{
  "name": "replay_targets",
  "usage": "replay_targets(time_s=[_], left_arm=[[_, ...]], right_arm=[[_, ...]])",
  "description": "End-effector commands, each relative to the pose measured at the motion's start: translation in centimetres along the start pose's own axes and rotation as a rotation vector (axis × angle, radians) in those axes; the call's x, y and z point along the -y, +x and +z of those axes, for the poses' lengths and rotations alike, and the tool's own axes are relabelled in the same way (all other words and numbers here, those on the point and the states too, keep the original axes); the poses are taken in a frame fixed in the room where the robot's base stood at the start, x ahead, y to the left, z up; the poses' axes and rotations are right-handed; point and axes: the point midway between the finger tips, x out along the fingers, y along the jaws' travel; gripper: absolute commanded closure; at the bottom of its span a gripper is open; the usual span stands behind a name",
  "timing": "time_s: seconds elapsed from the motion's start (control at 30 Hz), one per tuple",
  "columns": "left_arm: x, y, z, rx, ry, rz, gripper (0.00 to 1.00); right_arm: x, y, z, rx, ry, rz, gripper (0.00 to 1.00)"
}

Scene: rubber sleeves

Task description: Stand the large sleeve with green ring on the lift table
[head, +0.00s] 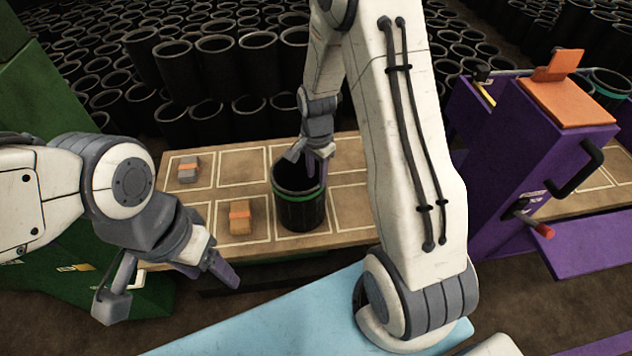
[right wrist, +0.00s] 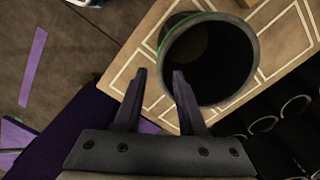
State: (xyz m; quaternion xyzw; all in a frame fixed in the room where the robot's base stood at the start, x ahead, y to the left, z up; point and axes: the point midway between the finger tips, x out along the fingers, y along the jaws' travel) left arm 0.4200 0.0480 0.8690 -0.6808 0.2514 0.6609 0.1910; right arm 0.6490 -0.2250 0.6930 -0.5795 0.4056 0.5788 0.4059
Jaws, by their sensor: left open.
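The large black sleeve with a green ring (head: 300,207) stands upright on a wooden board (head: 345,238) marked with white outlines. My right gripper (head: 308,157) is at the sleeve's rim, its fingers apart. In the right wrist view the fingers (right wrist: 159,72) straddle the near edge of the sleeve (right wrist: 166,38); contact cannot be told. My left gripper (head: 212,274) is open and empty, low at the front left of the board. A purple stand with an orange top (head: 570,102) and a red-tipped crank is at right; I cannot tell if it is the lift table.
Two small blocks, grey (head: 188,170) and orange-brown (head: 240,218), lie on the board left of the sleeve. Another green-ringed sleeve (head: 611,82) shows behind the purple stand. Many black sleeves (head: 216,60) fill the back. A light blue surface (head: 290,325) lies in front.

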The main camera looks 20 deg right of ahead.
Motion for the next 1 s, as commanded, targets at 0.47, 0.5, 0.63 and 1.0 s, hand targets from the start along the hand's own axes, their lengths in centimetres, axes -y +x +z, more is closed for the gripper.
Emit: replay_targets(time_s=[0.47, 0.5, 0.63, 1.0], left_arm=[[0.0, -0.1, 0.0, 0.000, 0.000, 0.000, 0.33], [0.0, -0.1, 0.0, 0.000, 0.000, 0.000, 0.33], [0.0, -0.1, 0.0, 0.000, 0.000, 0.000, 0.33], [0.0, -0.1, 0.0, 0.000, 0.000, 0.000, 0.33]], right_arm=[[-4.2, -12.7, 16.2, 0.007, -0.965, -0.051, 0.60], [-5.7, -13.8, 18.0, 0.010, -1.103, -0.057, 0.60], [-10.5, -16.3, 22.0, 0.019, -1.488, -0.078, 0.60], [-15.6, -17.7, 24.5, 0.033, -1.866, -0.098, 0.60]])
